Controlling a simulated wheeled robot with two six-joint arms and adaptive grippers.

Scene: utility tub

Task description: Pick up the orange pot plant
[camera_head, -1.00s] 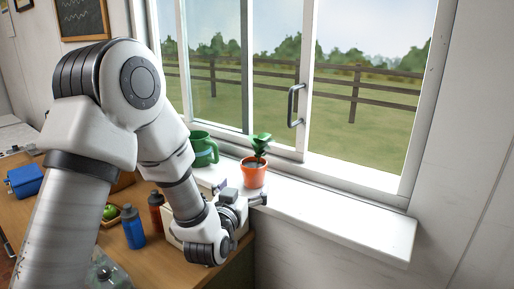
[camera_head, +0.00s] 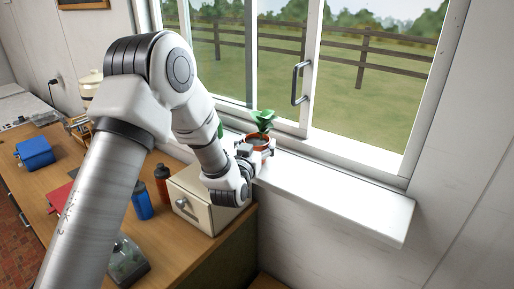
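The orange pot plant (camera_head: 263,139), an orange pot with green leaves, stands upright on the white window sill (camera_head: 335,203) in front of the window. My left gripper (camera_head: 258,153) is at the pot, on its near side, with one finger at the pot's left and one at its right. The fingers partly hide the lower pot. Whether they press on it or stand a little apart cannot be made out. My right gripper is not in view.
A cream box with a drawer (camera_head: 204,203) stands on the wooden counter below my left wrist. A blue bottle (camera_head: 142,201) and a red-brown bottle (camera_head: 162,184) stand beside it. The window handle (camera_head: 299,84) is above and right of the plant. The sill's right part is clear.

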